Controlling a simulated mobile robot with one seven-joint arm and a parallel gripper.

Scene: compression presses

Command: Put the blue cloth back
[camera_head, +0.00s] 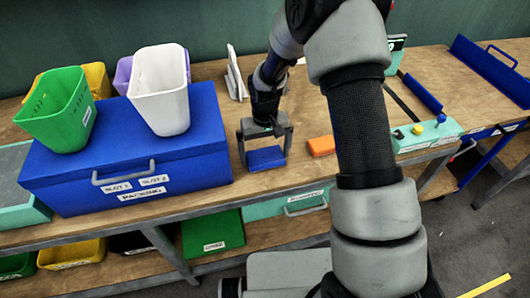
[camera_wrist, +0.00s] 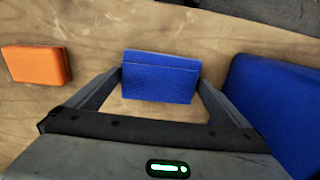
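The blue cloth (camera_head: 266,158) is a folded, flat block at the front part of the wooden bench. It also shows in the wrist view (camera_wrist: 160,82), between my fingertips. My gripper (camera_head: 265,153) points down over it, with its two fingers wide apart, one at each side of the cloth. In the wrist view the fingertips (camera_wrist: 160,80) come right up to the cloth's side edges. I cannot tell whether they press on it or whether the cloth is clear of the bench.
An orange block (camera_head: 321,146) lies to the right of the cloth. A teal control panel (camera_head: 428,134) with knobs is on the right, beyond my arm.

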